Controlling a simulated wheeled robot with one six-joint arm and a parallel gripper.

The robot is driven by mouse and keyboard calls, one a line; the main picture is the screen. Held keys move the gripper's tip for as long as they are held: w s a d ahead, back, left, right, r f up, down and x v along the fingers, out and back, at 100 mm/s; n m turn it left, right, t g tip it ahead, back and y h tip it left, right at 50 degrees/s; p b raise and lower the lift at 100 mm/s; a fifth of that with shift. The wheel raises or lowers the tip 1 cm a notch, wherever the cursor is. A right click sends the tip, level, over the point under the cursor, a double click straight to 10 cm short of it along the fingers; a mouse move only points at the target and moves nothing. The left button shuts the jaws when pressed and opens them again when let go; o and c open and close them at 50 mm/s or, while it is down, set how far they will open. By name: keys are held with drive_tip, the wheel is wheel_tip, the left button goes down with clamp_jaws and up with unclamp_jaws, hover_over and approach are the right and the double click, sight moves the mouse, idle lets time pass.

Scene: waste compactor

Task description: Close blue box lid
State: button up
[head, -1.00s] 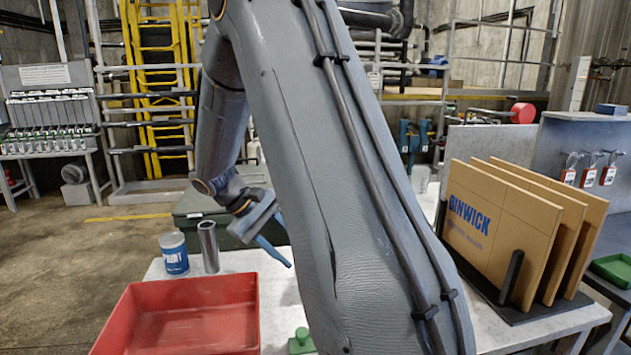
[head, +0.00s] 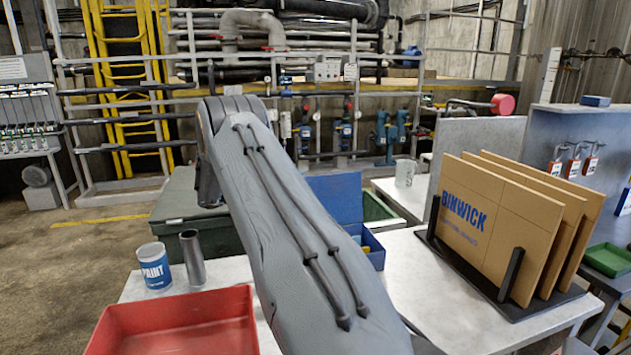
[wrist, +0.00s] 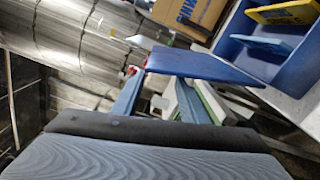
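The blue box (head: 376,254) stands on the light table, partly hidden behind my arm. Its blue lid (head: 336,196) stands raised, open, at the back of the box. In the wrist view the lid (wrist: 205,66) appears as a flat blue panel just beyond my gripper (wrist: 160,80), with the open box (wrist: 291,65) at the upper right. Yellow and blue items lie inside the box. My gripper's two bluish fingers are apart with nothing visible between them. Whether they touch the lid I cannot tell. In the head view my arm hides the gripper.
A red tray (head: 180,322), a paint can (head: 154,266) and a metal cylinder (head: 192,257) are at the left. A rack of brown panels (head: 495,226) stands at the right. A dark green chest (head: 190,215) is behind.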

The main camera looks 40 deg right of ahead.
sight(317, 182)
drive_tip(key=shift+p+x, duration=1.3)
drive_tip(key=shift+x, duration=2.1)
clamp_jaws()
drive_tip(key=shift+d, duration=0.15)
drive_tip(key=shift+s, duration=0.1)
